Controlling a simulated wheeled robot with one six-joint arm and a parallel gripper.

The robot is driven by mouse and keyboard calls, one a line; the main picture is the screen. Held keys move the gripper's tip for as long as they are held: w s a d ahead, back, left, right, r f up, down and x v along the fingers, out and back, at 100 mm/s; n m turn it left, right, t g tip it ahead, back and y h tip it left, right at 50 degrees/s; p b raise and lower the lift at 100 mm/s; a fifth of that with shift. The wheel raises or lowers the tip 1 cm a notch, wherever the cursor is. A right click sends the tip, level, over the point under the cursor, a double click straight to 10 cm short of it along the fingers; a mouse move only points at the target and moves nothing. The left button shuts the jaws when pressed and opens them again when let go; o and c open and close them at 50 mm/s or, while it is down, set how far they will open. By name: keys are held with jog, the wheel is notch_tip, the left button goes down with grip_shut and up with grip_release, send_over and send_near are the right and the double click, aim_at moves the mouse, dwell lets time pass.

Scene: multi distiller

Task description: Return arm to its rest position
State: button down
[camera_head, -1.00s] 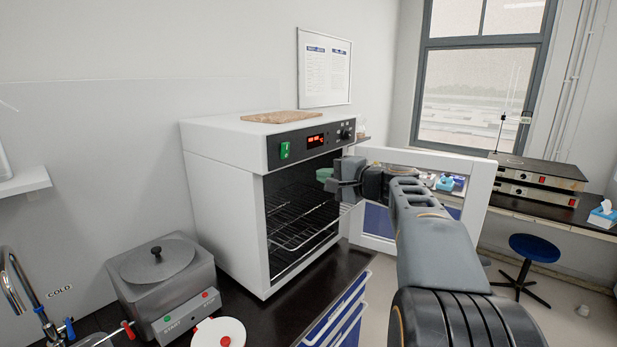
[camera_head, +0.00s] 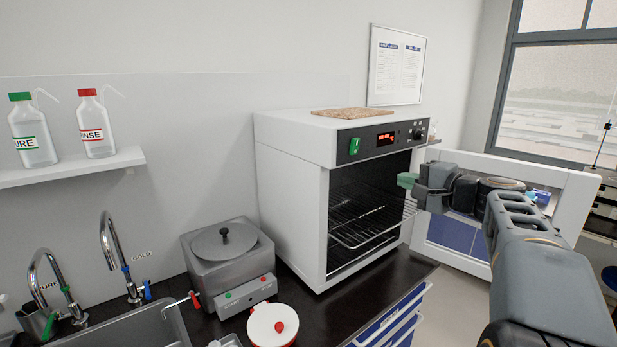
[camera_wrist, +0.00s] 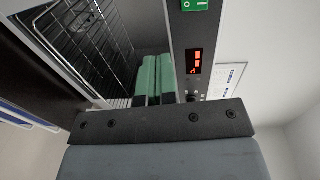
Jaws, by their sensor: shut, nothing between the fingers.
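My gripper (camera_head: 407,181) is at the right side of the oven's open front, with my arm reaching in from the lower right. Its green fingers are shut with nothing between them, as the wrist view (camera_wrist: 153,80) also shows. The white oven (camera_head: 292,195) stands on the dark counter. Its door (camera_head: 574,200) is swung open to the right, behind my arm. Wire racks (camera_head: 365,222) show inside the oven, and I see nothing on them. The oven's red display (camera_head: 385,139) is lit.
A grey water bath (camera_head: 228,258) and a white lidded pot (camera_head: 272,325) stand left of the oven. A sink with taps (camera_head: 112,255) is at the lower left. Two bottles (camera_head: 95,128) stand on a wall shelf. Blue-fronted drawers (camera_head: 395,318) are below the counter.

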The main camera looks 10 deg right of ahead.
jog(key=s+a+f+n+g+h, duration=0.1)
jog(key=s+f+g+h, duration=0.15)
jog(key=f, duration=0.55)
jog(key=s+a+f+n+g+h, duration=0.1)
jog(key=s+a+f+g, duration=0.2)
jog(key=f, duration=0.5)
jog(key=s+a+f+n+g+h, duration=0.4)
jog(key=s+a+f+n, duration=0.6)
jog(key=s, duration=0.4)
jog(key=shift+a+f+n+g, duration=0.3)
jog(key=shift+a+n+g, duration=0.15)
jog(key=shift+g, duration=0.4)
jog(key=c, duration=1.8)
grip_release()
jog(key=shift+s, duration=0.1)
